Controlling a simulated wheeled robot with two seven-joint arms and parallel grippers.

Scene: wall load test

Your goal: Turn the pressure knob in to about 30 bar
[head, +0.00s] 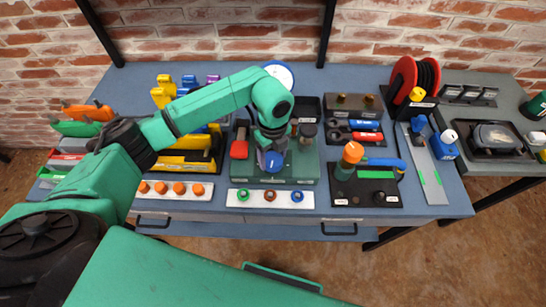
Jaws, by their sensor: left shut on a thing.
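My left arm reaches in from the left, and my left gripper (272,147) points down over a green test unit (305,170) in the middle of the bench. It is shut on the blue knob (273,162) at the front of that unit. The gripper hides part of the knob, and I cannot read any marking on it. A round white gauge with a blue rim (281,72) stands behind the arm. The arm covers its lower part, and its needle and reading cannot be made out. My right gripper is not in view.
A red lever (239,149) is close left of the gripper. White strips with orange plugs (179,188) and coloured rings (270,195) lie along the front. Right are an orange-topped bottle (352,153), pliers tray and red cable reel (414,78). A brick wall closes the back.

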